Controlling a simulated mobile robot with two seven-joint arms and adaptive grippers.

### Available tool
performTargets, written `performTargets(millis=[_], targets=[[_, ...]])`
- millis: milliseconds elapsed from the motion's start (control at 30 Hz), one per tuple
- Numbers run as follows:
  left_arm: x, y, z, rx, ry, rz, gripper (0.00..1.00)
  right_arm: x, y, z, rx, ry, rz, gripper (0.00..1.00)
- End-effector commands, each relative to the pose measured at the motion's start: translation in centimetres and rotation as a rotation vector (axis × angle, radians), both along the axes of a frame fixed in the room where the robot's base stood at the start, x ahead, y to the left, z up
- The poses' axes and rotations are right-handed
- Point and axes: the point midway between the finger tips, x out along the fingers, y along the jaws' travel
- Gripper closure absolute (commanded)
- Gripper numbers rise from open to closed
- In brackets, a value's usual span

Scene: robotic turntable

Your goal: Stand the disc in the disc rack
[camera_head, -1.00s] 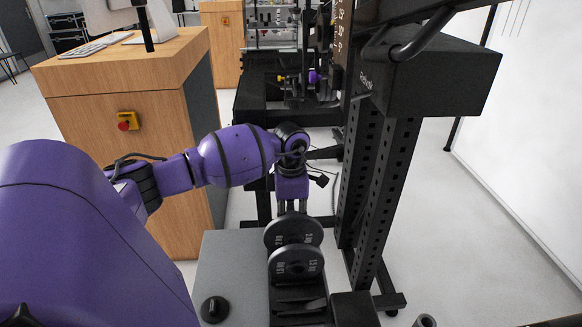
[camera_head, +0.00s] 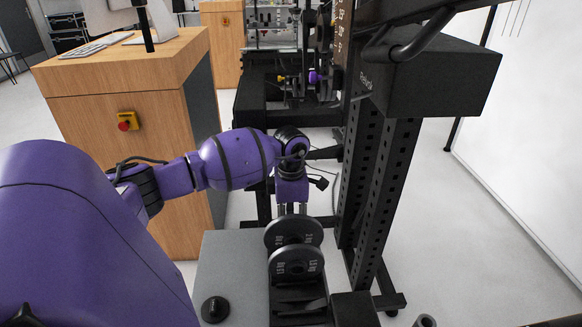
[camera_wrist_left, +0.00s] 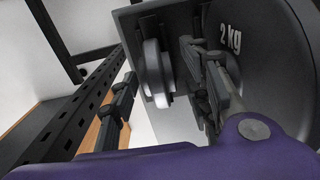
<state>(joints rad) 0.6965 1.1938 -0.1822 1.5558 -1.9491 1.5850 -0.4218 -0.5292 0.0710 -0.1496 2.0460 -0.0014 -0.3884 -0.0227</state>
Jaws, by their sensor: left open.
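Two dark round weight discs stand upright, one behind the other, in the black slotted disc rack (camera_head: 298,297) in the head view. The rear disc (camera_head: 281,234) is partly covered by the front disc (camera_head: 297,262). My left gripper (camera_head: 292,211) points down just above and behind the rear disc. It is open, with its fingers apart. In the left wrist view its fingers (camera_wrist_left: 168,94) are spread, and a large grey disc marked 2 kg (camera_wrist_left: 268,65) fills the right side. Whether a finger touches it is unclear. My right gripper is not in view.
A grey top (camera_head: 228,262) with a black knob (camera_head: 214,309) lies left of the rack. A black perforated upright frame (camera_head: 385,185) stands close on the right. A wooden cabinet (camera_head: 130,100) with a red button is behind my left arm.

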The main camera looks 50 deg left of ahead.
Motion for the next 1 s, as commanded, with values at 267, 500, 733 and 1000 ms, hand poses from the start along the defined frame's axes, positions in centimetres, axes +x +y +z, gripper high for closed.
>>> performTargets(millis=[267, 500, 733, 1000], targets=[[0.2, 0.3, 5.4, 0.004, -0.006, -0.001, 0.56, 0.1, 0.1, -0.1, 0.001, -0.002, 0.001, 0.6], [0.3, 0.3, 10.0, 0.003, -0.004, 0.0, 0.56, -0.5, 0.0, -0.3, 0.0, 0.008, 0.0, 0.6], [0.2, 0.3, 11.7, 0.001, -0.002, 0.0, 0.56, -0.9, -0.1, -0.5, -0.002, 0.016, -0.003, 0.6], [0.2, 0.3, 11.8, 0.001, -0.002, 0.0, 0.56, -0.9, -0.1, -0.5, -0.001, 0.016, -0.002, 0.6]])
